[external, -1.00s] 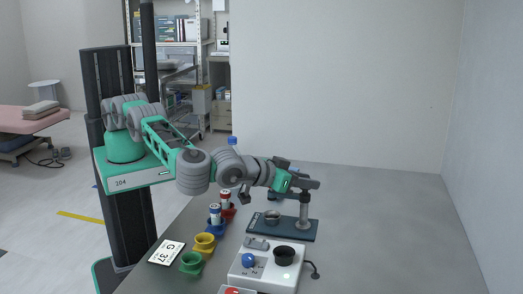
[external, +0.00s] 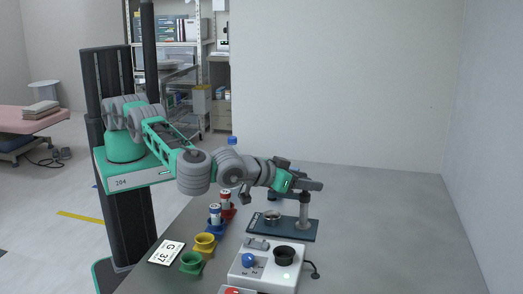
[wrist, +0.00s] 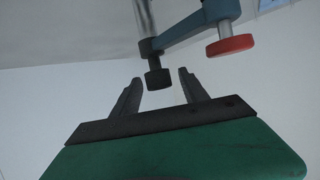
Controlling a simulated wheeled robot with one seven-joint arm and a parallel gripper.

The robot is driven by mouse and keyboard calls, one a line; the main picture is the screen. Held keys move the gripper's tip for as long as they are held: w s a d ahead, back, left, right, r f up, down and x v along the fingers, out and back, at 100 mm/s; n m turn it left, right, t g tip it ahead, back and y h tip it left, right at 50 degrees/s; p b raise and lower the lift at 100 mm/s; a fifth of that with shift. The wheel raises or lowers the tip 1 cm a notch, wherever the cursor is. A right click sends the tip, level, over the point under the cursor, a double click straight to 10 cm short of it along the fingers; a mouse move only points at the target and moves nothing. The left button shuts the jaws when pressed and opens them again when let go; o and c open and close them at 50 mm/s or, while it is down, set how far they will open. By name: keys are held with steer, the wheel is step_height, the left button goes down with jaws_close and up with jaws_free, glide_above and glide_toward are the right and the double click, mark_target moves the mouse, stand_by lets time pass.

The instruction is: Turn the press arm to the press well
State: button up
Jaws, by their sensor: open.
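The press stands on a dark base plate (external: 262,232) on the table, with an upright grey post (external: 303,212). A round metal press well (external: 272,216) sits on the plate, left of the post. My gripper (external: 308,184) is at the top of the post, above the plate. In the wrist view its two dark fingers (wrist: 158,83) are apart, with a dark knob (wrist: 158,78) under the blue press arm (wrist: 190,27) between their tips. I cannot tell whether they touch it. The press arm's other end carries a red disc (wrist: 230,45). In the external view my gripper partly hides the press arm.
A white box (external: 262,272) with a blue knob and a dark cup stands in front of the plate. Yellow (external: 204,243), green (external: 191,262), blue and red holders line the left edge, near a card (external: 166,252) marked G 37. The table's right side is clear.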

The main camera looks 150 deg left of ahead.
steer(key=shift+d+r, duration=0.15)
steer(key=shift+d, duration=0.3)
steer(key=p+v, duration=0.4)
steer(key=v, duration=0.2)
steer(key=shift+d+p, duration=0.4)
steer(key=shift+r, duration=0.15)
